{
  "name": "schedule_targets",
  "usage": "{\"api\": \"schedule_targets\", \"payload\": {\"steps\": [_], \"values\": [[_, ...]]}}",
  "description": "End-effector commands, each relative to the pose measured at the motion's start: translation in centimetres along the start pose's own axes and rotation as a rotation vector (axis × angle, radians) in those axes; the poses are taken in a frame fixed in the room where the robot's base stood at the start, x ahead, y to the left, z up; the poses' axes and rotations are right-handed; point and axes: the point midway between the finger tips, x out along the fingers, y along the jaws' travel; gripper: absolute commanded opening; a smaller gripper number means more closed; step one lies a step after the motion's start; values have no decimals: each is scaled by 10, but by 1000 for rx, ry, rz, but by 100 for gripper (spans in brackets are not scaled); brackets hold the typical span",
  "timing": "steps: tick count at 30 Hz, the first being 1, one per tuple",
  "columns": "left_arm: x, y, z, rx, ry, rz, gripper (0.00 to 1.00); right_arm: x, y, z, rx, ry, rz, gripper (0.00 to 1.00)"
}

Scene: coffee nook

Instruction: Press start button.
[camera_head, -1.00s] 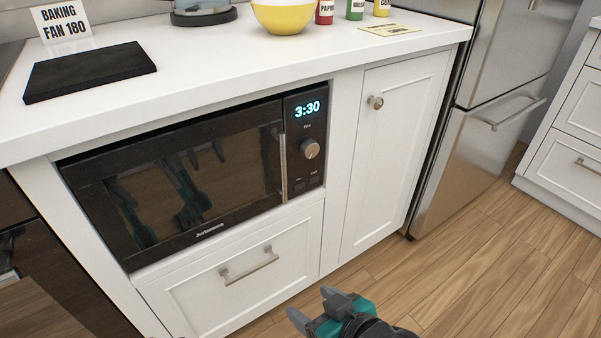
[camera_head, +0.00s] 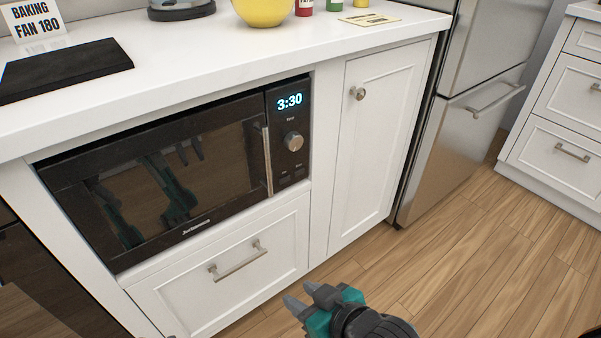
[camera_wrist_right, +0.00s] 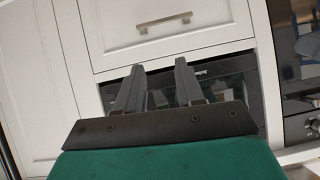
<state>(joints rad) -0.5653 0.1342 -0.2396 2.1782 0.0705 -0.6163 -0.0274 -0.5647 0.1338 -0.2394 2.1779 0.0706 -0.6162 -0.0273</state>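The black microwave (camera_head: 150,185) is built in under the white counter, its door shut. Its control panel (camera_head: 288,130) on the right has a display (camera_head: 289,101) reading 3:30, a round silver knob (camera_head: 294,141) and small dark buttons (camera_head: 292,175) below the knob. The button labels are too small to read, so I cannot tell which is start. My right gripper (camera_head: 302,296) is low in front of the drawer, well below and apart from the panel. In the wrist view its two fingers (camera_wrist_right: 160,75) stand apart with nothing between them. My left gripper is not in view directly.
A white drawer with a bar handle (camera_head: 238,262) is below the microwave; a white cabinet door (camera_head: 370,150) is to its right. A steel fridge (camera_head: 450,150) stands further right. The wooden floor (camera_head: 480,260) is clear. A yellow bowl (camera_head: 263,10) and a black slab (camera_head: 65,70) sit on the counter.

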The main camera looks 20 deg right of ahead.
Motion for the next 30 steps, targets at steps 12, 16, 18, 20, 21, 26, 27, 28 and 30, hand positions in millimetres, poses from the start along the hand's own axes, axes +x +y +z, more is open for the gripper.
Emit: {"api": "schedule_targets", "payload": {"steps": [12, 16, 18, 20, 21, 26, 27, 28, 30], "values": [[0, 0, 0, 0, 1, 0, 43, 0, 0, 0, 0, 0, 0, 0], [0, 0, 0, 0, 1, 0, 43, 0, 0, 0, 0, 0, -1, 0], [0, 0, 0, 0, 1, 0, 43, 0, 0, 0, 0, 0, -1, 0], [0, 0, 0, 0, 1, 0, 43, 0, 0, 0, 0, 1, -1, 0], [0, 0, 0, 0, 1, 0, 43, 0, 0, 0, 0, 1, -1, 0], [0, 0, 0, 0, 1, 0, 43, 0, 0, 0, 0, 1, -1, 0], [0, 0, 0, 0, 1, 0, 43, 0, 0, 0, 0, 1, -1, 0], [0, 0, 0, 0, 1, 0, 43, 0, 0, 0, 0, 1, -1, 0], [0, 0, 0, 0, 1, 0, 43, 0, 0, 0, 0, 1, -1, 0]]}}
